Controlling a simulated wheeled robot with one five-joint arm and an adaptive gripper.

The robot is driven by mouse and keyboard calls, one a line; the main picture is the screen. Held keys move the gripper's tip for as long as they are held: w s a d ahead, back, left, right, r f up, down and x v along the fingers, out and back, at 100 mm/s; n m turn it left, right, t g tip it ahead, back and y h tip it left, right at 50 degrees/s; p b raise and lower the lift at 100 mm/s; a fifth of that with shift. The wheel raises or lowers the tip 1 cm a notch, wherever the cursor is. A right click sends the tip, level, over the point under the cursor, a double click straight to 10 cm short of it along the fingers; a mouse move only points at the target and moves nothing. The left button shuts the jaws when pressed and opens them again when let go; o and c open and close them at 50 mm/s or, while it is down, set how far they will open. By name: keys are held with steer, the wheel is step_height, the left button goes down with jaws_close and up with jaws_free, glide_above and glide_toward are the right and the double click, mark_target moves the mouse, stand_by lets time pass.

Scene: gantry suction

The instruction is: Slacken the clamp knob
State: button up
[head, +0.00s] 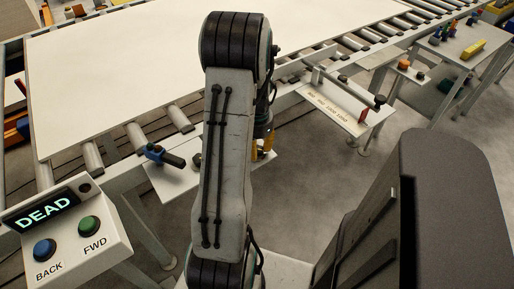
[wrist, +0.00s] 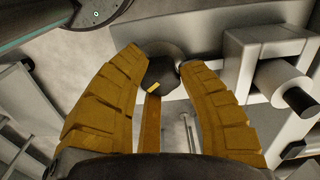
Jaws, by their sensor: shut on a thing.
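In the wrist view, my gripper (wrist: 162,64) has two yellow ribbed fingers, one on each side of a dark round knob (wrist: 160,76). The fingers are shut on this knob, which carries a small yellow mark on its face. A narrow brown-yellow strip (wrist: 150,120) runs down from below the knob between the fingers. In the head view, my arm hides the knob and most of the gripper; only a bit of yellow finger (head: 268,143) shows at its right edge.
A large white sheet (head: 120,70) lies on the roller conveyor. A control box (head: 100,255) reading DEAD, with blue BACK and green FWD buttons, stands front left. A blue fitting with a black handle (head: 172,159) sits at the conveyor edge. A side table (head: 465,45) holds small parts.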

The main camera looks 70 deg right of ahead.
steer(key=shift+n, duration=0.3)
steer(key=shift+n+b, duration=0.5)
steer(key=shift+n, duration=2.5)
steer(key=o, duration=1.2)
step_height(320, 180, up, 12)
steer(key=shift+o, duration=0.2)
